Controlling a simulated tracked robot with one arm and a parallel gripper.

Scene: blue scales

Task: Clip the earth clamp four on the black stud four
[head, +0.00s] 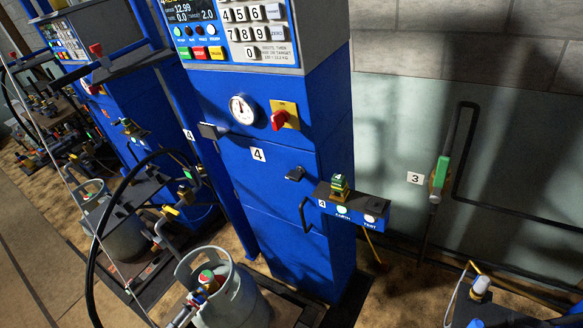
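A green and brass piece with a 4 label, which looks like earth clamp four (340,188), sits on top of a small black-topped blue box (345,211) on the right side of the blue scale cabinet. That box bears a 4 label and the words EARTH and TEST by round lights. A small dark block lies on the box's right end; I cannot tell whether it is black stud four. A 4 label (257,154) is on the cabinet front, and another is at its left edge. My gripper does not show in this view.
The blue scale cabinet (275,190) has a gauge, a red-and-yellow switch (284,116) and a keypad. A grey gas cylinder (228,296) stands in front, near a black hose (96,250). More scales stand at left. A green-handled hose nozzle (440,175) hangs on the right wall.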

